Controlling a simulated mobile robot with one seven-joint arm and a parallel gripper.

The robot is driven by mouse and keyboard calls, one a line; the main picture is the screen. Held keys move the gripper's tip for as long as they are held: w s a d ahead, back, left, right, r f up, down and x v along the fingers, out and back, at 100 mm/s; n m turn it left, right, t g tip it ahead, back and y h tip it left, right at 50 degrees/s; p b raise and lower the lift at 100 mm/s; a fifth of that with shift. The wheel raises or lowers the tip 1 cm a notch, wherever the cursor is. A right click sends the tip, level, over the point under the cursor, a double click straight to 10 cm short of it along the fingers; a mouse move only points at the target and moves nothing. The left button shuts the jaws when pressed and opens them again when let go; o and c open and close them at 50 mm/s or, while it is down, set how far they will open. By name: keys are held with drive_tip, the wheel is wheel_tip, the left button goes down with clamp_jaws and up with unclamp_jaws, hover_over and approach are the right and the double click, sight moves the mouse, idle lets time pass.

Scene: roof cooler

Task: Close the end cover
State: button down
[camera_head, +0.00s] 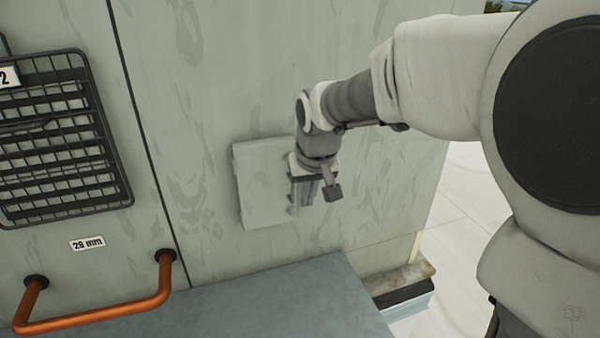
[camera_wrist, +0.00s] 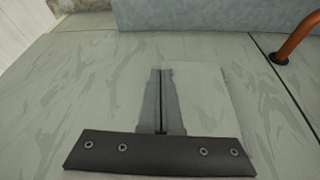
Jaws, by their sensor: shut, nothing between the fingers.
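The end cover (camera_head: 262,185) is a pale, roughly square panel on the grey-green wall. It lies flat or nearly flat against the wall, and its left edge shows some thickness. I cannot tell whether a small gap is left behind it. My gripper (camera_head: 303,204) is at the cover's right side, in front of it, and hides part of its right edge. In the wrist view my gripper (camera_wrist: 162,72) has its two fingers together with nothing between them, and the cover (camera_wrist: 208,95) shows behind and beside them. I cannot tell whether the fingertips touch it.
A black wire grille (camera_head: 60,140) is on the wall at left. An orange handle bar (camera_head: 95,312) sticks out at lower left, below a "28 mm" label (camera_head: 87,243). A grey-blue ledge (camera_head: 270,305) runs below the cover. The wall right of my gripper is bare.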

drive_tip(key=s+d+v, duration=0.1)
drive_tip(key=d+v, duration=0.1)
drive_tip(key=v, duration=0.9)
drive_tip(key=s+d+f+m, duration=0.1)
drive_tip(key=s+d+f, duration=0.2)
drive_tip(key=s, duration=0.6)
drive_tip(key=s+d+f+t, duration=0.1)
drive_tip(key=s+d+f, duration=0.3)
drive_tip(key=s, duration=0.6)
drive_tip(key=shift+d+m+h, duration=0.15)
drive_tip(key=shift+m+h, duration=0.25)
drive_tip(key=shift+s, duration=0.1)
